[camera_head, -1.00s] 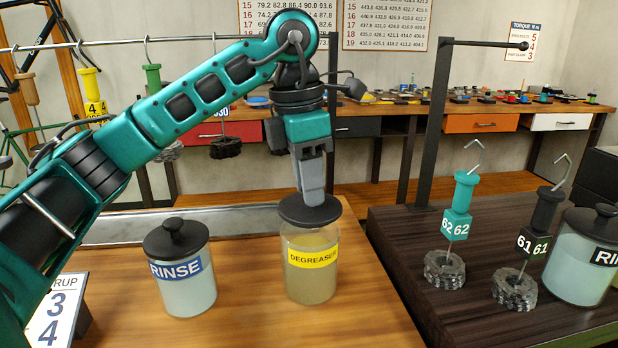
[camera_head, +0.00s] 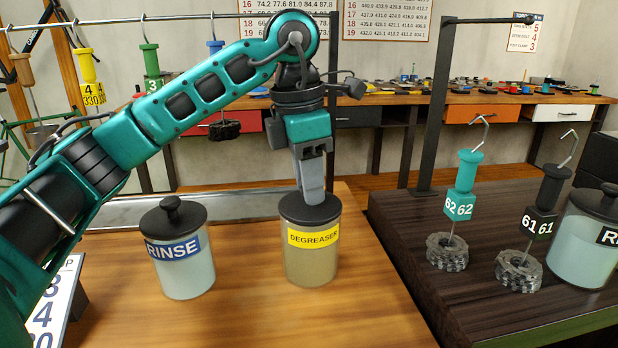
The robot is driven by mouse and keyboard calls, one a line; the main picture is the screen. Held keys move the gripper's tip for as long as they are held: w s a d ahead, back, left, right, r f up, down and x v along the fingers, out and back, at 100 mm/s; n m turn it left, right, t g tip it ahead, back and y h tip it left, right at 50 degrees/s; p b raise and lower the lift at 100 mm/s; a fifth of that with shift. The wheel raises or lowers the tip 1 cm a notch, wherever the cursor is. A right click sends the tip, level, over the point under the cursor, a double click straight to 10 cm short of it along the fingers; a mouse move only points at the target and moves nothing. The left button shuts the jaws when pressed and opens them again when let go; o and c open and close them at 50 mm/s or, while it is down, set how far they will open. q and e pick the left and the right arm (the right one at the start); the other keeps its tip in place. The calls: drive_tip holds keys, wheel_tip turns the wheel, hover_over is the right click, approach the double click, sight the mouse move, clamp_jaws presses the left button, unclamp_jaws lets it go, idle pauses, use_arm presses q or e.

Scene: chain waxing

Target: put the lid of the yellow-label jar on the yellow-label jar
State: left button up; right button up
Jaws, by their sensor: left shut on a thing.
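The yellow-label jar (camera_head: 311,262), marked DEGREASER, stands upright on the wooden bench and holds a cloudy tan liquid. Its black lid (camera_head: 292,211) sits level over the jar's mouth, and I see no clear gap between lid and rim. My left gripper (camera_head: 311,196) points straight down at the top of the lid and is shut on it; the fingers hide the lid's knob. My right gripper is not in view.
A blue-label RINSE jar (camera_head: 187,271) with a black lid stands left of the yellow-label jar. On the dark bench at right are a teal-handled hanger (camera_head: 463,187), a black-handled hanger (camera_head: 543,205) and another lidded jar (camera_head: 583,255). Bare bench lies in front (camera_head: 250,320).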

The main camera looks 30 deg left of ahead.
sight(299, 205)
use_arm(q)
drive_tip(key=o, duration=0.9)
drive_tip(key=shift+o, duration=1)
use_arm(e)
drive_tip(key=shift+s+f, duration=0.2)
use_arm(q)
wheel_tip(299, 205, up, 13)
drive_tip(key=s+a+p, duration=0.1)
drive_tip(key=p, duration=0.3)
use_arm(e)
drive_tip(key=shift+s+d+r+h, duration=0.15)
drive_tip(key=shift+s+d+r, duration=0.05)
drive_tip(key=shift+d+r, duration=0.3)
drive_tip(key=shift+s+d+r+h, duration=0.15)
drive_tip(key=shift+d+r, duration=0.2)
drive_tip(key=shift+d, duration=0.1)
use_arm(q)
drive_tip(key=shift+f, duration=0.1)
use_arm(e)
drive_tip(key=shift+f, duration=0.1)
